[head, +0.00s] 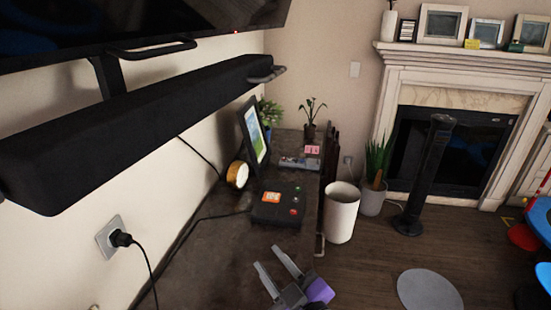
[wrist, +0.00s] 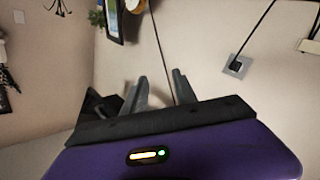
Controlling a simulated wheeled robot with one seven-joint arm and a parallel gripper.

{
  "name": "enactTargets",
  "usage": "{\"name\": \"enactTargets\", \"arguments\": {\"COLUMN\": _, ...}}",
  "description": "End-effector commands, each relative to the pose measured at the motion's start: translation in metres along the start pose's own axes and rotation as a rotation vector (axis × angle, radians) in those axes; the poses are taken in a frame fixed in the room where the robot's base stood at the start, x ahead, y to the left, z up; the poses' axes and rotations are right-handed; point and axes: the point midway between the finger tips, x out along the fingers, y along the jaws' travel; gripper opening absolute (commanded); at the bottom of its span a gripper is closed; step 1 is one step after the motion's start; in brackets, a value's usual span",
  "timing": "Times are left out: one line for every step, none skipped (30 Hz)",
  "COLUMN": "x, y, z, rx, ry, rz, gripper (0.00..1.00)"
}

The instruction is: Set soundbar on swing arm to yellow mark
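The long black soundbar (head: 130,125) hangs in the upper left of the head view, under the television (head: 130,25). A dark support arm (head: 108,75) shows behind it, and a grey handle-like piece (head: 266,75) sticks out at its far end. I cannot make out a yellow mark on the soundbar or its arm. My gripper (head: 266,257) is low in the head view, over the dark cabinet top, below and apart from the soundbar. Its two grey fingers are spread with nothing between them, as the wrist view (wrist: 160,78) also shows.
The cabinet top (head: 215,245) holds a black box with buttons (head: 278,207), a round yellow-rimmed object (head: 238,174), a picture frame (head: 254,135) and plants. A plug (head: 120,239) and cable are on the left wall. A white bin (head: 341,212) stands right of the cabinet.

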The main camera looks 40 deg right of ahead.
Motion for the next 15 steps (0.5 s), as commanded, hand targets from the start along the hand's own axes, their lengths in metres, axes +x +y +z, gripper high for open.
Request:
{"name": "enactTargets", "arguments": {"x": 0.021, "y": 0.015, "z": -0.009, "rx": -0.041, "ry": 0.018, "rz": 0.022, "gripper": 0.34}}
{"name": "enactTargets", "arguments": {"x": 0.032, "y": 0.022, "z": -0.014, "rx": -0.068, "ry": 0.024, "rz": 0.029, "gripper": 0.34}}
{"name": "enactTargets", "arguments": {"x": 0.046, "y": 0.033, "z": -0.021, "rx": -0.105, "ry": 0.03, "rz": 0.038, "gripper": 0.34}}
{"name": "enactTargets", "arguments": {"x": 0.056, "y": 0.041, "z": -0.026, "rx": -0.133, "ry": 0.036, "rz": 0.045, "gripper": 0.34}}
{"name": "enactTargets", "arguments": {"x": 0.065, "y": 0.05, "z": -0.032, "rx": -0.162, "ry": 0.042, "rz": 0.054, "gripper": 0.34}}
{"name": "enactTargets", "arguments": {"x": 0.078, "y": 0.062, "z": -0.04, "rx": -0.202, "ry": 0.048, "rz": 0.064, "gripper": 0.34}}
{"name": "enactTargets", "arguments": {"x": 0.087, "y": 0.072, "z": -0.046, "rx": -0.232, "ry": 0.051, "rz": 0.071, "gripper": 0.34}}
{"name": "enactTargets", "arguments": {"x": 0.095, "y": 0.081, "z": -0.053, "rx": -0.264, "ry": 0.055, "rz": 0.078, "gripper": 0.34}}
{"name": "enactTargets", "arguments": {"x": 0.106, "y": 0.095, "z": -0.062, "rx": -0.307, "ry": 0.06, "rz": 0.089, "gripper": 0.34}}
{"name": "enactTargets", "arguments": {"x": 0.113, "y": 0.105, "z": -0.069, "rx": -0.339, "ry": 0.063, "rz": 0.097, "gripper": 0.34}}
{"name": "enactTargets", "arguments": {"x": 0.12, "y": 0.116, "z": -0.076, "rx": -0.373, "ry": 0.065, "rz": 0.104, "gripper": 0.34}}
{"name": "enactTargets", "arguments": {"x": 0.129, "y": 0.131, "z": -0.086, "rx": -0.418, "ry": 0.068, "rz": 0.115, "gripper": 0.34}}
{"name": "enactTargets", "arguments": {"x": 0.135, "y": 0.142, "z": -0.094, "rx": -0.454, "ry": 0.069, "rz": 0.123, "gripper": 0.34}}
{"name": "enactTargets", "arguments": {"x": 0.141, "y": 0.153, "z": -0.102, "rx": -0.49, "ry": 0.07, "rz": 0.131, "gripper": 0.34}}
{"name": "enactTargets", "arguments": {"x": 0.147, "y": 0.168, "z": -0.113, "rx": -0.539, "ry": 0.07, "rz": 0.142, "gripper": 0.34}}
